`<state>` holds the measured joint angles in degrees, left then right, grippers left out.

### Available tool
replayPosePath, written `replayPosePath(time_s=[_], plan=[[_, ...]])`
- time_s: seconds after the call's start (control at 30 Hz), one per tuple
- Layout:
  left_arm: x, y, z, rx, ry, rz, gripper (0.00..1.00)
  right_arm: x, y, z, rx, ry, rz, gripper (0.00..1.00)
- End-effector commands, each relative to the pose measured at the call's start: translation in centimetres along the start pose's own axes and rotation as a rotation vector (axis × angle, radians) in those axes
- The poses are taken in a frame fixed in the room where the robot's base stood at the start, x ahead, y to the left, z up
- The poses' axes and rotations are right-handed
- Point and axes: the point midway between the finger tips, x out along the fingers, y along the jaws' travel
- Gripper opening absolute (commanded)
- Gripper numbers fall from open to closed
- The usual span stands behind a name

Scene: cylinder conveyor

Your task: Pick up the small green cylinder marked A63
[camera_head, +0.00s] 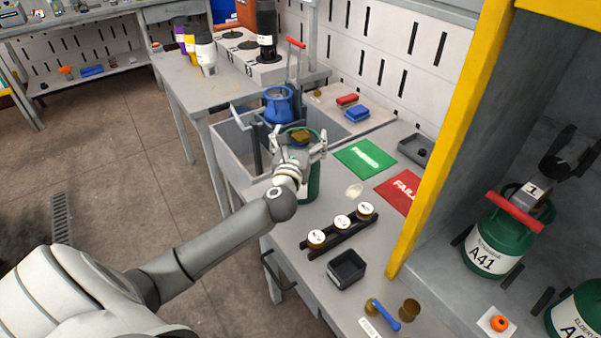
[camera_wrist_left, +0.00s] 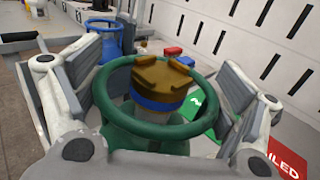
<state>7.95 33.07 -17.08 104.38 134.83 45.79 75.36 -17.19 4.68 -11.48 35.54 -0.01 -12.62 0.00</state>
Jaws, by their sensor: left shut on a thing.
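A small green cylinder (camera_head: 313,184) stands at the grey workbench, mostly hidden behind my left gripper (camera_head: 301,146). Its marking is not readable. In the left wrist view, its green ring collar (camera_wrist_left: 118,70) surrounds a brass valve cap (camera_wrist_left: 158,74) with a blue band. My left gripper (camera_wrist_left: 160,92) is shut on this cylinder at the collar, with one finger on each side. Whether the cylinder is touching the surface below is hidden. My right gripper is not in view.
A blue cylinder (camera_head: 279,106) stands close behind. Green (camera_head: 365,159) and red FAILED (camera_head: 402,188) mats lie to the right. A yellow-edged shelf (camera_head: 443,150) holds a large A41 cylinder (camera_head: 490,252).

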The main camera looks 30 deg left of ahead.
Motion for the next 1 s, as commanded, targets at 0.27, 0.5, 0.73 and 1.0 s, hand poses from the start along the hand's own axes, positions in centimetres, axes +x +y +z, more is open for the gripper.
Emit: replayPosePath(time_s=[0.27, 0.5, 0.73, 1.0], plan=[[0.0, 0.0, 0.0, 0.000, 0.000, 0.001, 0.19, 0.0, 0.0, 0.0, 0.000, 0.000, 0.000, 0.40], [0.1, 0.0, 0.8, -0.002, -0.014, 0.001, 0.18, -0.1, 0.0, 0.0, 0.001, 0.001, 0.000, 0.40], [0.1, 0.0, 2.1, -0.004, -0.017, 0.000, 0.18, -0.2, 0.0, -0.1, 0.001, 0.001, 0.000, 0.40], [-0.8, 0.1, 5.0, -0.004, -0.018, -0.001, 0.18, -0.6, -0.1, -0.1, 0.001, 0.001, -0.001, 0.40]])
